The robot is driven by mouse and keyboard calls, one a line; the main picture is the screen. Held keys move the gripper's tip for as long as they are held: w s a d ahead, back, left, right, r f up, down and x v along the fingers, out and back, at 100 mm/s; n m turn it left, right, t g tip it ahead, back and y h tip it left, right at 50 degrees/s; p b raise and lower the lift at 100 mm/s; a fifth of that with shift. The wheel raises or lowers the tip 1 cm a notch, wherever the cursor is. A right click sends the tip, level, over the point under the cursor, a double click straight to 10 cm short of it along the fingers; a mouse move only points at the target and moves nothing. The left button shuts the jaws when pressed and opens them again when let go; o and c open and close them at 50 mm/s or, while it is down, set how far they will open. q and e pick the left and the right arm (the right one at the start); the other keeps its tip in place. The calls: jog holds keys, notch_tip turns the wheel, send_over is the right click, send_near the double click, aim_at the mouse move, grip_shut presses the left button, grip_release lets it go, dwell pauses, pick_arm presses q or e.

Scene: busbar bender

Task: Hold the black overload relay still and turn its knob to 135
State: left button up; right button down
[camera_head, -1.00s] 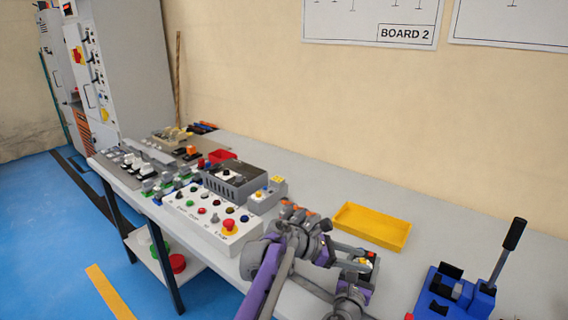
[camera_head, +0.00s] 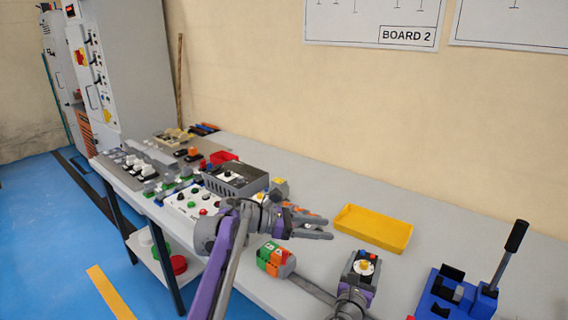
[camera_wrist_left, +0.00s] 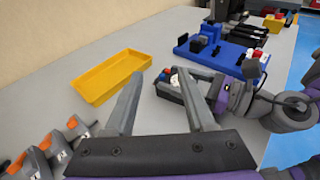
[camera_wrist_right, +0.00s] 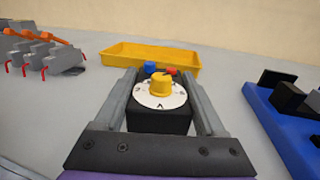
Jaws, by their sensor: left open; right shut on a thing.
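The black overload relay (camera_wrist_right: 160,121) stands between the fingers of my right gripper (camera_wrist_right: 160,92), which is shut on its sides. On its top is a white dial (camera_wrist_right: 147,98) with a yellow knob (camera_wrist_right: 161,83) at the middle; the scale numbers are too small to read. In the head view the relay (camera_head: 350,272) is near the table's front, with my right gripper (camera_head: 361,280) around it. My left gripper (camera_head: 328,228) is open and empty, to the left of the relay and apart from it. The relay (camera_wrist_left: 166,92) also shows in the left wrist view, just beyond the left fingertips (camera_wrist_left: 160,82).
A yellow tray (camera_head: 372,228) lies behind the relay. A blue bender (camera_head: 455,292) with a black lever stands to the right. Grey connectors with orange levers (camera_wrist_left: 78,124) and a push-button box (camera_head: 182,203) lie to the left. Bare table separates the tray and bender.

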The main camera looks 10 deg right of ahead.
pick_arm(q)
jog(key=w+a+r+n+t, duration=0.3)
jog(key=w+r+n+t, duration=0.3)
jog(key=n+t, duration=0.2)
jog(key=w+a+r+n+t, duration=0.3)
jog(key=w+r+n+t, duration=0.3)
jog(key=r+n+t, duration=0.1)
jog(key=shift+w+a+n+t, duration=0.4)
jog(key=shift+n+t, duration=0.1)
jog(key=shift+n, duration=0.6)
jog(key=s+d+f+m+g+h, duration=0.3)
jog(key=s+d+f+m+g, duration=0.25)
jog(key=m+g, duration=0.45)
jog(key=m+g+y, duration=0.5)
jog(key=m+g, duration=0.3)
jog(key=m, duration=0.1)
send_near(362, 262)
jog(key=x, duration=0.8)
jog(key=shift+d, duration=0.3)
